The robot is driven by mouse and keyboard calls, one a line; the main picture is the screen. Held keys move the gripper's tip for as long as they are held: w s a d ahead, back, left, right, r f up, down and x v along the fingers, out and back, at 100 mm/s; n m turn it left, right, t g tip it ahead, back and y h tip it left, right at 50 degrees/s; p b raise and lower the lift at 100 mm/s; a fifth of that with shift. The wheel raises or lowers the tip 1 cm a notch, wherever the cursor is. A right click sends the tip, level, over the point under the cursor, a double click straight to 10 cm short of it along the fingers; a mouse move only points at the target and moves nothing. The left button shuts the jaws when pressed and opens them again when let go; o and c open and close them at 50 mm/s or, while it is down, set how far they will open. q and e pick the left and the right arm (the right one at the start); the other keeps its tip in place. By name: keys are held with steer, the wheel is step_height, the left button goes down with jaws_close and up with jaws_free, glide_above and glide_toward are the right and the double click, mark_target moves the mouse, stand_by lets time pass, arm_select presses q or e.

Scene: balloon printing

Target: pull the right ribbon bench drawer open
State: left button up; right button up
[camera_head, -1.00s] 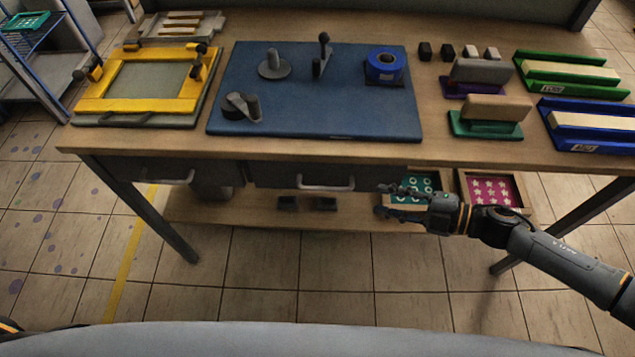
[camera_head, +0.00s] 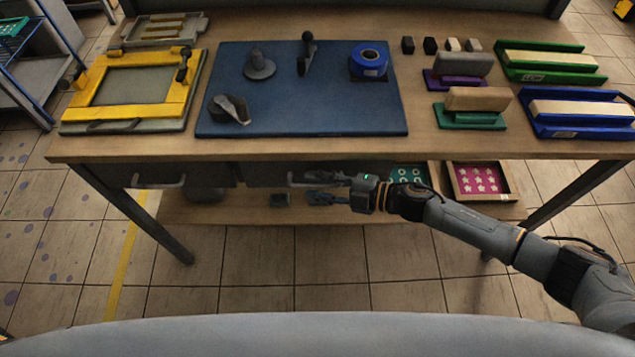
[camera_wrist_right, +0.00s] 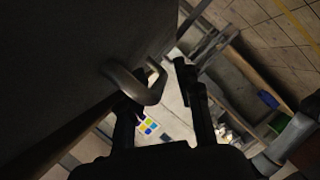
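The right drawer (camera_head: 262,174) is under the bench top and its dark front looks closed. Its grey bar handle (camera_head: 298,181) is partly covered by my right gripper (camera_head: 312,187), whose fingers are spread apart at the handle. In the right wrist view the curved handle (camera_wrist_right: 150,92) stands out from the dark drawer front (camera_wrist_right: 75,60). There my right gripper (camera_wrist_right: 158,92) is open, with one finger close by the handle and the other apart on its far side. I cannot tell whether the near finger touches it. My left gripper is not in view.
The left drawer with its handle (camera_head: 158,182) looks closed. The bench top (camera_head: 420,148) above carries a blue mat (camera_head: 300,120), a yellow frame (camera_head: 130,108) and several blocks. A tray with pink contents (camera_head: 480,196) sits on the lower shelf. Floor in front is clear.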

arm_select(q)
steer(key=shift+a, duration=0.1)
arm_select(e)
steer(key=shift+a, duration=0.1)
jaws_close()
